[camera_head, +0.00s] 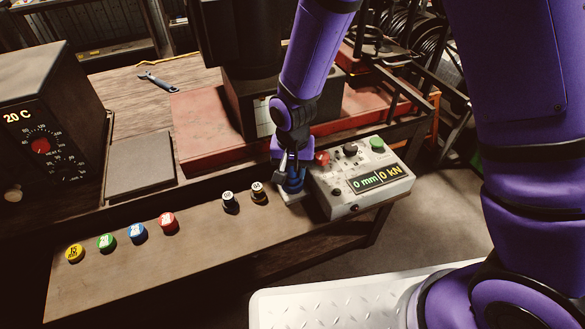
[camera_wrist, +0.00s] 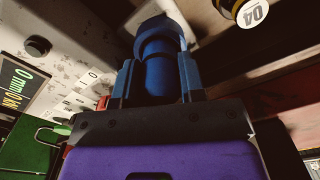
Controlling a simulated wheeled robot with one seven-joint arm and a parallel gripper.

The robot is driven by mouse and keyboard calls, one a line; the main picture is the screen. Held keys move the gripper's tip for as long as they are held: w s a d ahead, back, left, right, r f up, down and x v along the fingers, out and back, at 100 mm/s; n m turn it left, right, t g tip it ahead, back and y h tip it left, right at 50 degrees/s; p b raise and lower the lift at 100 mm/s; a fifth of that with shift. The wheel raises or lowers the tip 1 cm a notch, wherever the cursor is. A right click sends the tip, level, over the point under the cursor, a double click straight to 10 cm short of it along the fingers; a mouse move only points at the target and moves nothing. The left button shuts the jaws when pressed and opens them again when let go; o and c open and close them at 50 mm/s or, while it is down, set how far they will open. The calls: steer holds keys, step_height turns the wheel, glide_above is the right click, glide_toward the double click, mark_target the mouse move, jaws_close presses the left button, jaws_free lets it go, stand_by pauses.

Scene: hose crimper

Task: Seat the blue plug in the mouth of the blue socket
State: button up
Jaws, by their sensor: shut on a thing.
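My gripper (camera_head: 290,172) is low at the left end of a grey control box, its fingers pointing down. In the wrist view my gripper (camera_wrist: 158,82) is shut on a blue cylindrical piece, which I take to be the blue plug (camera_wrist: 158,75). A wider, darker blue ring-like part (camera_wrist: 155,32) shows just beyond it. I cannot tell whether this is part of the plug or the blue socket, nor whether anything is seated. In the head view the blue piece (camera_head: 293,184) is small and partly hidden by the fingers.
The grey control box (camera_head: 365,178) reads 0 mm and 0 kN. Yellow, green, blue (camera_head: 137,233) and red round-topped pieces stand along the front shelf, with two dark pieces with pale tops (camera_head: 230,201) nearer my gripper. A red press base (camera_head: 205,135) lies behind.

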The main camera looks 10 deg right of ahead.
steer(key=o, duration=1)
steer(key=shift+f, duration=0.1)
step_height(320, 180, up, 12)
steer(key=shift+r, duration=0.25)
steer(key=s+d+r+n+t, duration=0.1)
steer(key=s+d+r+t, duration=0.3)
steer(key=d+r, duration=1.15)
steer(key=shift+n+t, duration=0.6)
steer(key=shift+s+d+r, duration=1.2)
steer(key=shift+s+d, duration=0.3)
steer(key=shift+s, duration=0.95)
steer(key=shift+s+d+r, duration=1.15)
steer(key=shift+s+d, duration=0.4)
steer(key=shift+s, duration=0.85)
steer(key=shift+s+d+r, duration=1.2)
steer(key=shift+s+d, duration=0.3)
steer(key=shift+s, duration=0.95)
